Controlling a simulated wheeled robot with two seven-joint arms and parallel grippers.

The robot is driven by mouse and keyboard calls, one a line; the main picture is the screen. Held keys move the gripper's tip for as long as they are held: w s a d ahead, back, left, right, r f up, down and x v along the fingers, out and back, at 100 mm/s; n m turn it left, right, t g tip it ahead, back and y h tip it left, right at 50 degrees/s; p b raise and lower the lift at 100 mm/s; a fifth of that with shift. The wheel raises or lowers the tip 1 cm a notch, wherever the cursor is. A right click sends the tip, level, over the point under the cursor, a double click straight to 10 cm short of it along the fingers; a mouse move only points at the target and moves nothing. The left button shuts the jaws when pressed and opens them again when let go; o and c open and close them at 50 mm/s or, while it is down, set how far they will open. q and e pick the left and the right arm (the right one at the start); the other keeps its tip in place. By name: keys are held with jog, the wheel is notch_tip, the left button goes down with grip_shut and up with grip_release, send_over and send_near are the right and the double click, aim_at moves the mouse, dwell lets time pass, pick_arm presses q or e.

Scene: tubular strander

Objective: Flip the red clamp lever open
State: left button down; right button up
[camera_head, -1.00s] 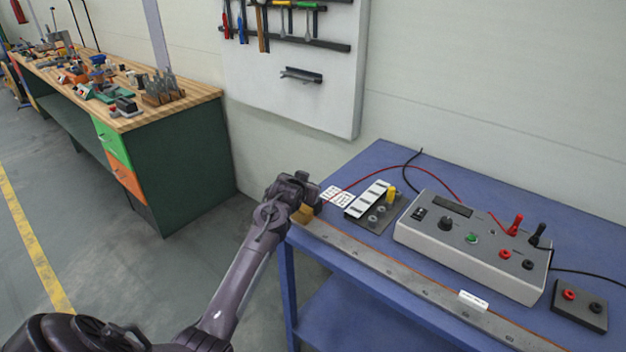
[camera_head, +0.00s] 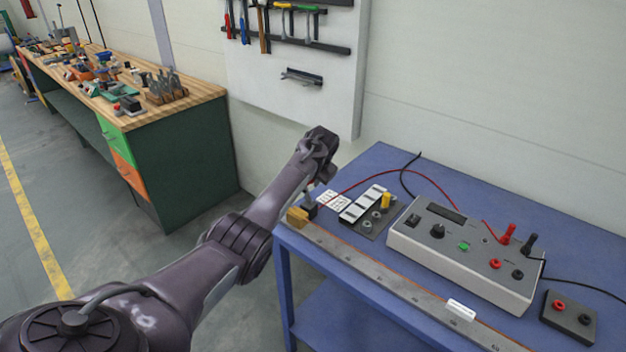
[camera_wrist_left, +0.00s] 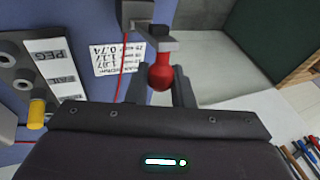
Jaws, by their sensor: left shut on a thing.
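The red ball knob of the clamp lever (camera_wrist_left: 160,75) sits between the two fingers of my left gripper (camera_wrist_left: 161,85) in the left wrist view. The gripper is shut on it. A grey lever arm (camera_wrist_left: 156,45) joins the knob to the dark clamp body (camera_wrist_left: 136,12) at the top of that view. In the head view my left gripper (camera_head: 316,186) is just above the clamp at the bench's near left corner. The knob is hidden in the head view. My right gripper is not in view.
The blue bench (camera_head: 390,160) carries a grey rail (camera_head: 385,277) along its front edge, a plate with a yellow peg (camera_head: 386,200), a white printed card (camera_head: 333,201) and a grey meter box (camera_head: 460,258) with leads. A pegboard (camera_head: 345,90) hangs behind.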

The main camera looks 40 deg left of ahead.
pick_arm(q)
jog(key=shift+w+g, duration=0.15)
jog(key=shift+g, duration=0.15)
jog(key=c, duration=1.3)
grip_release()
jog(key=shift+w+f, duration=0.1)
jog(key=b+v, duration=0.1)
jog(key=v, duration=0.6)
jog(key=shift+d+r, duration=0.1)
jog(key=shift+r, duration=0.25)
